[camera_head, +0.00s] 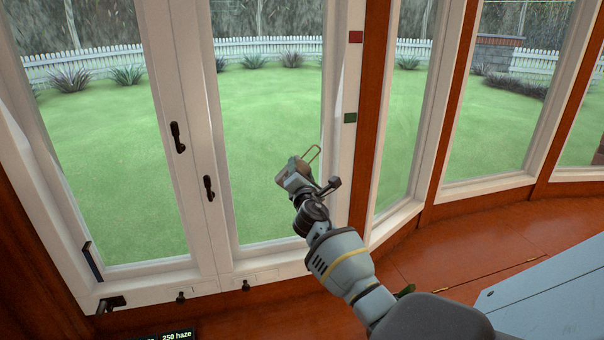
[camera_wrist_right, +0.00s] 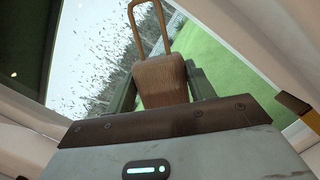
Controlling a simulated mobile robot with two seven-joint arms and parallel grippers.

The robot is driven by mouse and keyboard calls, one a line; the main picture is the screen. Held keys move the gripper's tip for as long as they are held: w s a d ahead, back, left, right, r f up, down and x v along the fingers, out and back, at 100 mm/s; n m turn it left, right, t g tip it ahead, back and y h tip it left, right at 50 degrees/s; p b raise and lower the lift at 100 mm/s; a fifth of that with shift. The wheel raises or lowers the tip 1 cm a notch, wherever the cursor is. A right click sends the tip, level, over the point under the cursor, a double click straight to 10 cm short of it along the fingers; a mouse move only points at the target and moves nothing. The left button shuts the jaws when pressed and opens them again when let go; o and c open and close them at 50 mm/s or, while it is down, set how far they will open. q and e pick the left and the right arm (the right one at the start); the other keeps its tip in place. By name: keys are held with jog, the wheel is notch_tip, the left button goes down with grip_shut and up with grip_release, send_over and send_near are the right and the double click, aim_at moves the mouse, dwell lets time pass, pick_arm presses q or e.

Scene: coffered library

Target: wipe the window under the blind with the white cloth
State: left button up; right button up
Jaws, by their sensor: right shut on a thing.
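My right gripper (camera_head: 297,172) is held up in front of a tall window pane (camera_head: 262,120), near its lower right side. It is shut on a brown block with a thin loop (camera_head: 313,153). In the right wrist view the brown block (camera_wrist_right: 160,82) sits between the two grey-green fingers, and its loop stands up toward the glass. I cannot tell whether the block touches the glass. No white cloth and no blind can be made out in either view. My left gripper is not in view.
White window frames carry black handles (camera_head: 178,137) and latches. A light blue surface (camera_head: 550,300) is at lower right.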

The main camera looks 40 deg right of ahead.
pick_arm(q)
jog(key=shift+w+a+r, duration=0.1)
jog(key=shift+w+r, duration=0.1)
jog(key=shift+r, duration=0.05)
pick_arm(e)
jog(key=shift+s+d, duration=0.45)
jog(key=shift+d, duration=0.45)
jog(key=shift+s+d, duration=0.45)
jog(key=shift+d, duration=0.4)
